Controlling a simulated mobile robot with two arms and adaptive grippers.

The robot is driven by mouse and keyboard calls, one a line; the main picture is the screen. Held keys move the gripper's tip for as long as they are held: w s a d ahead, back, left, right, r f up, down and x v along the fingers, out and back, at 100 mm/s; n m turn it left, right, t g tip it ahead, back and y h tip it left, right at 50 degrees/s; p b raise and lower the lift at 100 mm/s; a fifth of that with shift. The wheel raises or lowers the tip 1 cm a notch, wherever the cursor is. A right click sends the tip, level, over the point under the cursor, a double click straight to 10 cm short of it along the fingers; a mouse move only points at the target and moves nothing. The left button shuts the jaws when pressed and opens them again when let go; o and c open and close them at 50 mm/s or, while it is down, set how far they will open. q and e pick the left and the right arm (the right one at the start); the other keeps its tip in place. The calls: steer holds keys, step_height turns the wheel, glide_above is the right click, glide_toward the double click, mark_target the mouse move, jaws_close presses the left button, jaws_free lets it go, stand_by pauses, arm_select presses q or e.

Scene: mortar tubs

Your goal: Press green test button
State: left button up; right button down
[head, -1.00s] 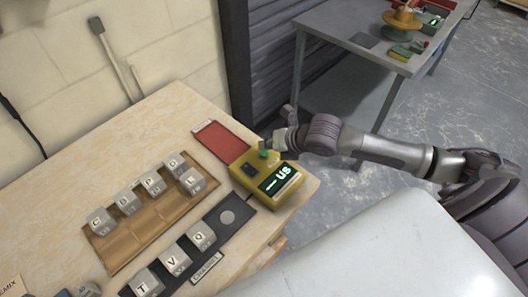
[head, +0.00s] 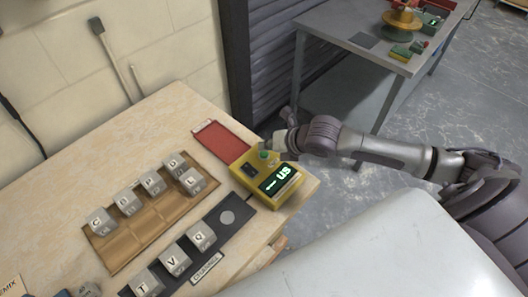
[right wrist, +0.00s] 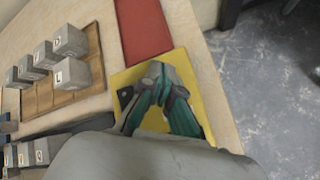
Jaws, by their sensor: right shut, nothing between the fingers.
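A yellow tester box (head: 272,180) stands at the right end of the wooden bench, with a lit display reading "— US". Its green button (head: 264,155) shows on the top, near the back edge. My right gripper (head: 277,143) is shut and empty, just behind and right of the button in the head view; I cannot tell whether it touches it. In the right wrist view the closed fingers (right wrist: 160,78) are over the yellow box (right wrist: 189,82), and the green button is hidden there. My left gripper is not in view.
A red pad (head: 221,142) lies behind the box. Lettered grey cubes sit on a brown tray (head: 160,206) and a dark strip (head: 221,232) to the left. A grey table (head: 340,30) stands at the back. Open floor lies to the right.

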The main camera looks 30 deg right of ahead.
mark_target(267, 154)
steer(key=shift+f, duration=0.2)
steer(key=shift+f, duration=0.5)
stand_by(0.8)
steer(key=shift+r, duration=0.15)
steer(key=shift+r+p, duration=0.75)
steer(key=shift+p, duration=0.1)
step_height(267, 154, up, 5)
steer(key=p, duration=0.5)
steer(key=shift+r, duration=0.1)
steer(key=shift+s, duration=0.1)
stand_by(0.5)
